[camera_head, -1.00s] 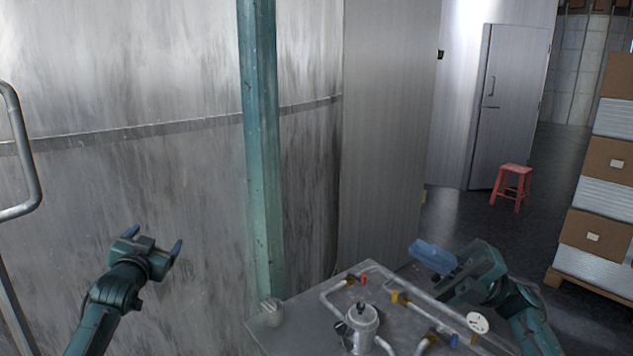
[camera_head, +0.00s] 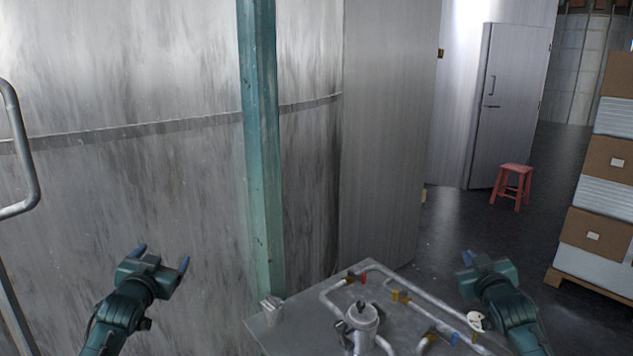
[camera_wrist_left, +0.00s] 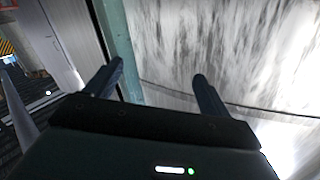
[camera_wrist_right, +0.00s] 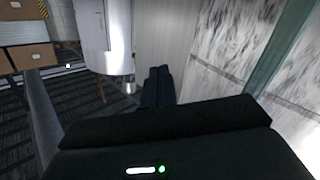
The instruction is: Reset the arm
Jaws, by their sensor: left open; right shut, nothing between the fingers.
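My left gripper (camera_head: 162,257) is at the lower left of the head view, raised in front of the stained metal wall. Its two fingers are spread with nothing between them, as the left wrist view also shows (camera_wrist_left: 158,85). My right gripper (camera_head: 470,258) is at the lower right of the head view, beside the right side of the metal table (camera_head: 290,322) and above it. In the right wrist view its fingers (camera_wrist_right: 158,75) are together with nothing held.
The table bears grey pipes, a metal vessel (camera_head: 362,318), coloured valves and a white gauge (camera_head: 476,321). A teal post (camera_head: 262,150) stands behind it. A red stool (camera_head: 514,186) and stacked boxes (camera_head: 596,190) stand at right. The floor between is clear.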

